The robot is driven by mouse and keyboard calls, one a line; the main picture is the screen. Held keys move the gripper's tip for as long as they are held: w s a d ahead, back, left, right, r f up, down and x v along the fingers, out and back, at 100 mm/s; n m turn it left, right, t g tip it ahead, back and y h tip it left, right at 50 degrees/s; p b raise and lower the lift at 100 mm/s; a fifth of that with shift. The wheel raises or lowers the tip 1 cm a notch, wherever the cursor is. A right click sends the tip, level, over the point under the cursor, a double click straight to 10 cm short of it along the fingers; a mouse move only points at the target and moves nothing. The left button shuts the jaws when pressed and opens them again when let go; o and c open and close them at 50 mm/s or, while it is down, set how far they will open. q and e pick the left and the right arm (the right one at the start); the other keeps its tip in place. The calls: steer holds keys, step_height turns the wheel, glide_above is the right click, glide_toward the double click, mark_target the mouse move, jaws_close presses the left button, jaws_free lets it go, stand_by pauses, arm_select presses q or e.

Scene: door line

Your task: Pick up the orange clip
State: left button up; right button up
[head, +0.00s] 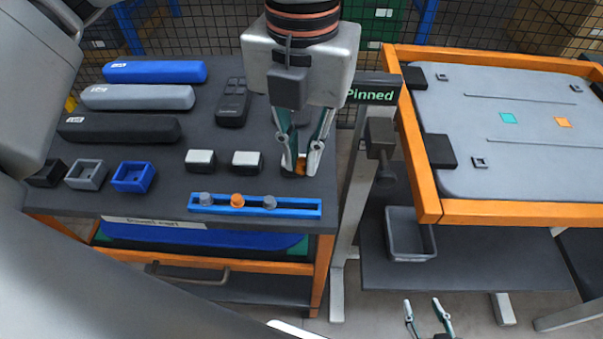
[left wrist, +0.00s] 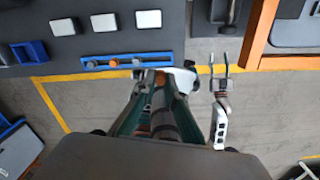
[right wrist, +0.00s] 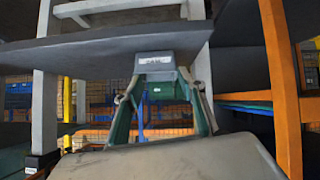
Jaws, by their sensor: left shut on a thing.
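My left gripper (head: 300,170) points down over the right end of the dark workbench, beyond the blue rail. It is shut on a small orange piece, the orange clip (head: 300,167), mostly hidden between the fingertips. Another orange piece (head: 237,199) sits between two grey ones on the blue rail (head: 220,206); the rail also shows in the left wrist view (left wrist: 100,67). My right gripper (head: 428,308) is low at the bottom of the head view, with its fingers apart and empty. It also shows in the left wrist view (left wrist: 220,78).
The workbench (head: 200,110) holds blue, grey and black bars, small open boxes (head: 132,177) and white-topped blocks (head: 200,160). A post with a "Pinned" sign (head: 372,94) stands right of it. An orange-framed table (head: 428,195) and a grey bin (head: 410,235) are further right.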

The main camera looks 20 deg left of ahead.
mark_target(303, 160)
arm_select(q)
step_height(303, 160, up, 10)
steer(key=shift+p, duration=0.4)
steer(key=shift+f, duration=0.1)
jaws_close()
steer(key=shift+w, duration=0.1)
